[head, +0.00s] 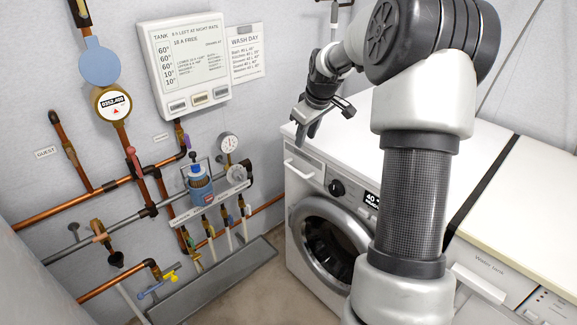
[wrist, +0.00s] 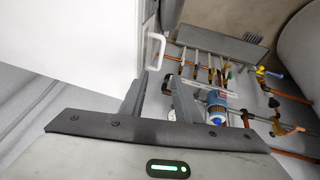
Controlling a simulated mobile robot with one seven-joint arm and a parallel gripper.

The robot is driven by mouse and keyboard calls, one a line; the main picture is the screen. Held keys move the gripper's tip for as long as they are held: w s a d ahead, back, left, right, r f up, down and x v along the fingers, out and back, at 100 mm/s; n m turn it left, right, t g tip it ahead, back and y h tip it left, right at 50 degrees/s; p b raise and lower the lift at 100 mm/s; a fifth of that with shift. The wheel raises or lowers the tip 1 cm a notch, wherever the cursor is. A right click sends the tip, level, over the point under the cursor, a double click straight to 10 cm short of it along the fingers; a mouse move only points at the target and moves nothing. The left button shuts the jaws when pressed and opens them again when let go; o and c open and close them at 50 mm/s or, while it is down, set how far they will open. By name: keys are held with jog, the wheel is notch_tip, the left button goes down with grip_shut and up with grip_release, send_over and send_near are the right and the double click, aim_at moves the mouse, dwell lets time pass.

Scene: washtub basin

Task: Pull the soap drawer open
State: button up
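The soap drawer (head: 304,163) is at the upper left of the washing machine's front, with a pale bar handle (head: 297,170). It looks closed. My gripper (head: 304,128) is above the drawer, near the machine's top left edge, pointing down. In the wrist view the white handle (wrist: 155,51) shows just past the fingertips, roughly in line with the gap. My gripper (wrist: 158,84) is open there, its two dark fingers apart and nothing between them. I see no contact with the handle.
The washing machine (head: 293,222) has a round door (head: 328,245) and a dial (head: 337,188). A second white appliance (head: 480,282) stands at right. A grey floor trough (head: 225,285) lies below the pipes.

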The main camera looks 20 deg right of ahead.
aim_at(296, 171)
jog(key=b+x, duration=0.3)
jog(key=x, duration=1.4)
jog(key=shift+w+a+f, duration=0.1)
jog(key=shift+a+f, duration=0.1)
jog(key=shift+f, duration=0.1)
grip_shut()
